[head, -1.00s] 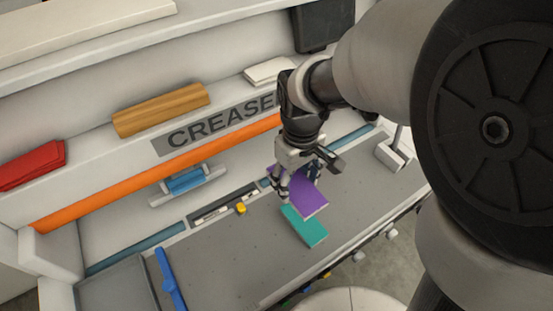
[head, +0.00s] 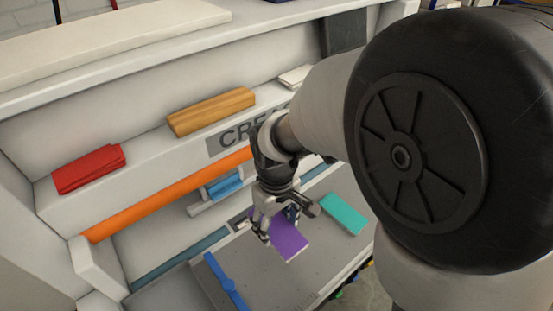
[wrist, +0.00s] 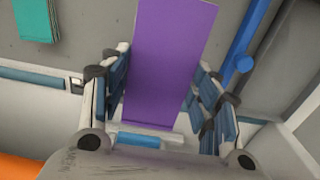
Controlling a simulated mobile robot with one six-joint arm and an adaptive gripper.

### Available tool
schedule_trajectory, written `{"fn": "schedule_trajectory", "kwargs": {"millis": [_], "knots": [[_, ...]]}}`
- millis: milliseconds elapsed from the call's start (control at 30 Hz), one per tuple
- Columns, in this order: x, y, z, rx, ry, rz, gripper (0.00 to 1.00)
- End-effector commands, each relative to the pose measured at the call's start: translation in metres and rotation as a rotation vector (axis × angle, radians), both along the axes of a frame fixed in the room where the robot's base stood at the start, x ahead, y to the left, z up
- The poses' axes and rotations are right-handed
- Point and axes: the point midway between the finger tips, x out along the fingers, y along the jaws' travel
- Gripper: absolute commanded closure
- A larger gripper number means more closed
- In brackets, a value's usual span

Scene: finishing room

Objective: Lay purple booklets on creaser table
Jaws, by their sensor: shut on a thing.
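A purple booklet (head: 288,241) is in my gripper (head: 276,222), over the grey creaser table (head: 262,285). In the wrist view the purple booklet (wrist: 168,60) runs between the two blue-padded fingers of my gripper (wrist: 160,95), which are shut on it. Its far end points away from the wrist. Whether the booklet touches the table or hangs just above it I cannot tell. The creaser sign (head: 232,140) is partly hidden by my arm.
A teal booklet (head: 344,214) lies on the table to the right. A blue bar (head: 226,280) lies to the left of the purple booklet. A red stack (head: 88,168) and a wooden block (head: 211,110) sit on the ledge behind, above an orange roller (head: 165,195).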

Motion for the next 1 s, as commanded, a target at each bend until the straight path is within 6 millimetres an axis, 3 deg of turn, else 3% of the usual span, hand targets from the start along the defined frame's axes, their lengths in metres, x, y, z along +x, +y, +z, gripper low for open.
{"fn": "schedule_trajectory", "kwargs": {"millis": [33,100,300,567,800,1000], "knots": [[-0.001,0.0,-0.02,-0.001,0.005,0.0,0.7],[-0.001,0.0,-0.038,-0.001,0.004,0.0,0.7],[-0.001,0.0,-0.08,0.0,0.002,0.0,0.7],[0.0,0.0,-0.099,0.0,0.0,0.0,0.7],[-0.001,0.0,-0.134,0.0,0.002,0.0,0.7],[0.0,0.0,-0.134,0.001,-0.002,0.0,0.7]]}}
